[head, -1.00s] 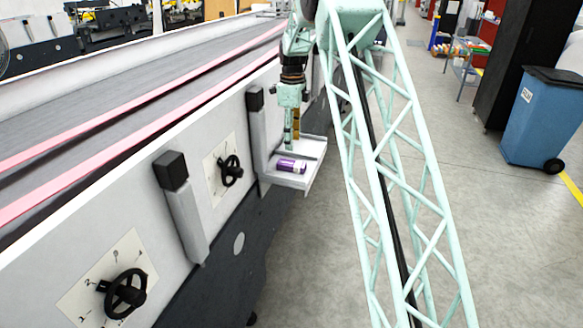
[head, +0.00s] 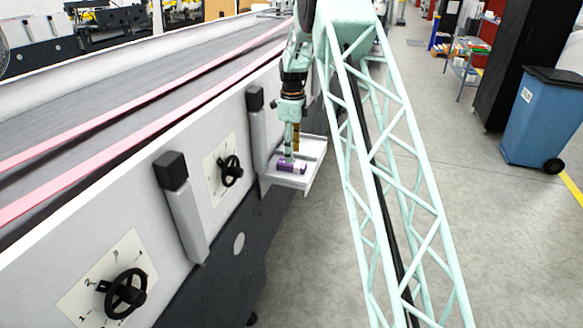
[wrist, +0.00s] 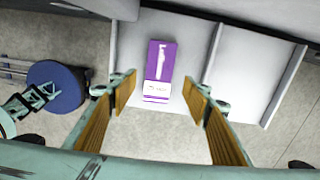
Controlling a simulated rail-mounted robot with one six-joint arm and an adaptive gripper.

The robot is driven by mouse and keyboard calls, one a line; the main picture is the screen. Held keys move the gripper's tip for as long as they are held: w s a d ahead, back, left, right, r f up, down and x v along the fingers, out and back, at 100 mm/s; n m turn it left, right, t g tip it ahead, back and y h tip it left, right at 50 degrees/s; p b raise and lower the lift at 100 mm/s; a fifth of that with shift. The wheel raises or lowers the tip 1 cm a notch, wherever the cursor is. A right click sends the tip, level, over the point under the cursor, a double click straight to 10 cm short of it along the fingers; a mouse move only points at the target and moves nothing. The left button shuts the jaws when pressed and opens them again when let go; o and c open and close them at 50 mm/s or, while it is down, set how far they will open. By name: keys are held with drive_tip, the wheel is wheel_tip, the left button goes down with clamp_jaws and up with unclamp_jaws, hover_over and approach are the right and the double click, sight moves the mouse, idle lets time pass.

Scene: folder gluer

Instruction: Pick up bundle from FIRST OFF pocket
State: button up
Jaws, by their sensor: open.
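The bundle (wrist: 158,72) is a purple and white packet lying in a white tray pocket on the machine's side. In the head view the bundle (head: 290,167) lies near the tray's left part. The pocket (wrist: 191,52) has a raised divider to the bundle's right in the wrist view. My gripper (wrist: 160,90) is open, with its two wood-coloured finger pads on either side of the bundle's near end in the picture. In the head view my gripper (head: 292,155) is just over the bundle. I cannot tell whether the fingers touch it.
The second compartment (wrist: 245,72) of the tray looks empty. A black handwheel (head: 231,170) and a grey post (head: 256,130) stand on the machine side left of the tray. A blue bin (head: 543,120) stands on the floor at right. The aisle floor between is clear.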

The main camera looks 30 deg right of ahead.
sight(291, 166)
drive_tip(key=shift+s+f, duration=0.1)
drive_tip(key=shift+f, duration=2.45)
drive_tip(key=c, duration=0.9)
